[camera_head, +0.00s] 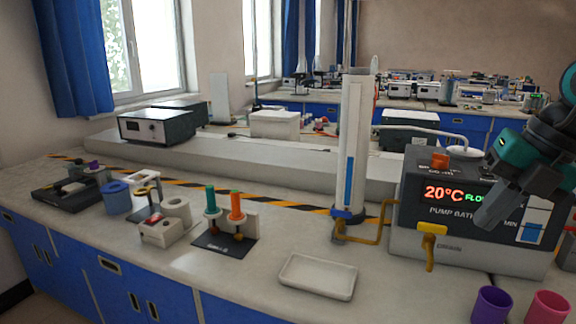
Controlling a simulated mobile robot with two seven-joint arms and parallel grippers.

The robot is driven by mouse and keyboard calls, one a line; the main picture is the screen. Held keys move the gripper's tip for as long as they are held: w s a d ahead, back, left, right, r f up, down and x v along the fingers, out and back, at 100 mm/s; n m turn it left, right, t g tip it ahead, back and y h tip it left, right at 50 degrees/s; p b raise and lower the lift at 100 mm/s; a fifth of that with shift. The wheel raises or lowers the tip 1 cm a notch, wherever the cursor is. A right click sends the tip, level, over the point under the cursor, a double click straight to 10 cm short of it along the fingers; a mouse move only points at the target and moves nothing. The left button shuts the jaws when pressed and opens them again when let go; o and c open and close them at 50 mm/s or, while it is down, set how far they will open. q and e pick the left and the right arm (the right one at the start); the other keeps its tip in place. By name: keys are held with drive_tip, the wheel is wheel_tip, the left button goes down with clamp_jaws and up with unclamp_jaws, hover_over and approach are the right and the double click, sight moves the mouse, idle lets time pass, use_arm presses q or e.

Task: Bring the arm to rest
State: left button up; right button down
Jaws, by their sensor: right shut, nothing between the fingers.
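My right arm comes in from the right edge in dark grey and teal. Its gripper (488,215) points down and to the left and is shut, with nothing held. It shows in front of the pump bath (408,215), a dark-fronted box with a red "20°C" display, and covers part of that front. I cannot tell how far the fingers are from it. My left gripper is not in view.
A tall white column (351,150) with a blue strip stands left of the pump bath. A white tray (317,276) lies empty at the bench front. A purple cup (491,306) and a pink cup (547,307) stand front right. A stand with green and orange pieces (224,240) is left of centre.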

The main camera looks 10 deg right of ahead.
wheel_tip(320, 180, down, 21)
drive_tip(key=a+m+t+y+p, duration=0.35)
drive_tip(key=m+t, duration=0.85)
drive_tip(key=m, duration=0.5)
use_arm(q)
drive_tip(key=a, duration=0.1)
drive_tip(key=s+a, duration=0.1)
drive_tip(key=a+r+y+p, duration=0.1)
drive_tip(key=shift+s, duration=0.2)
use_arm(e)
drive_tip(key=s+a+f+m+g+h, duration=0.2)
drive_tip(key=s+a+f+m, duration=0.3)
drive_tip(key=f, duration=0.3)
drive_tip(key=s+a+f+m+g+h, duration=0.2)
drive_tip(key=s+a+f+m, duration=0.3)
drive_tip(key=a+f, duration=0.2)
drive_tip(key=shift+s+a+f+m, duration=0.25)
drive_tip(key=shift+a+f+m, duration=0.05)
drive_tip(key=shift+f, duration=0.15)
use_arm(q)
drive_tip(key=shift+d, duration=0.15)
use_arm(e)
drive_tip(key=shift+d+h, duration=0.15)
drive_tip(key=shift+h, duration=0.1)
